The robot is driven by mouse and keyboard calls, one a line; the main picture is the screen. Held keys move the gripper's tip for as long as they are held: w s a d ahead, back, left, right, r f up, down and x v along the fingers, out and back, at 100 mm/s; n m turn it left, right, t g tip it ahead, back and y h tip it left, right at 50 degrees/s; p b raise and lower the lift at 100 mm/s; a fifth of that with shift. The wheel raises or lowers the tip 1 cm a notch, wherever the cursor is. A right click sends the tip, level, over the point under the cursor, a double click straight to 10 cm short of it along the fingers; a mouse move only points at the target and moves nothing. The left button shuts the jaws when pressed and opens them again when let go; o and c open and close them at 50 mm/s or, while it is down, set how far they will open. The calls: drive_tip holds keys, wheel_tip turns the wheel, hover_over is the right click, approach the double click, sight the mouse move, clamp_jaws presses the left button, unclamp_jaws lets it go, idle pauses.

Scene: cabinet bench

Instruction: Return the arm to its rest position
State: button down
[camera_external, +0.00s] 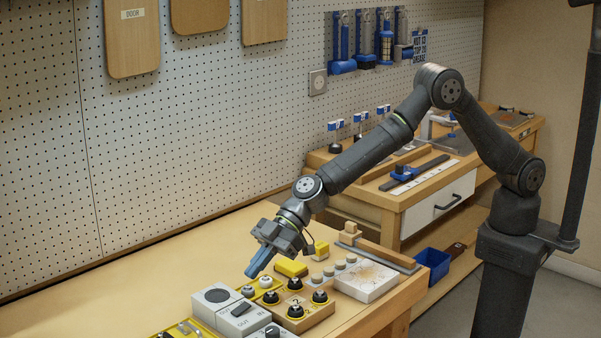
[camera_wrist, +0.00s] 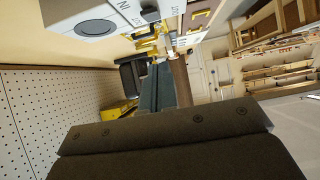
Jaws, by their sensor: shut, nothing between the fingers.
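My gripper (camera_external: 260,263) is in the external view, at the end of my dark grey arm. The arm reaches from the right across to the bench, and the blue fingers point down and to the left. The fingers are shut with nothing between them. They are above the bench top, close to the yellow and wooden blocks; the exact gap cannot be told. In the wrist view the blue-grey fingers (camera_wrist: 160,88) lie side by side.
A white box with a round disc (camera_external: 215,299), a wooden block with black knobs (camera_external: 300,311) and a yellow block (camera_external: 291,268) stand on the bench (camera_external: 130,273). A pegboard (camera_external: 190,130) rises behind. The bench's left part is clear. A blue bin (camera_external: 433,262) is at the right.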

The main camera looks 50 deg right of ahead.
drive_tip(key=shift+x, duration=1.2)
drive_tip(key=a, duration=0.1)
drive_tip(key=a+r, duration=0.1)
drive_tip(key=a, duration=0.1)
drive_tip(key=shift+r, duration=0.25)
drive_tip(key=d+r, duration=0.4)
drive_tip(key=r, duration=0.2)
hover_over(239, 309)
wheel_tip(239, 309, down, 7)
drive_tip(key=d, duration=0.3)
drive_tip(key=shift+d+f, duration=0.15)
drive_tip(key=shift+d, duration=0.15)
drive_tip(key=s+d+r+m+h, duration=0.1)
drive_tip(key=d+r+m, duration=0.4)
drive_tip(key=r, duration=0.3)
drive_tip(key=s+d+r+m+g+h, duration=0.1)
drive_tip(key=d+r+m, duration=0.5)
drive_tip(key=d+r, duration=0.1)
drive_tip(key=shift+r+h, duration=0.3)
drive_tip(key=shift+r, duration=0.4)
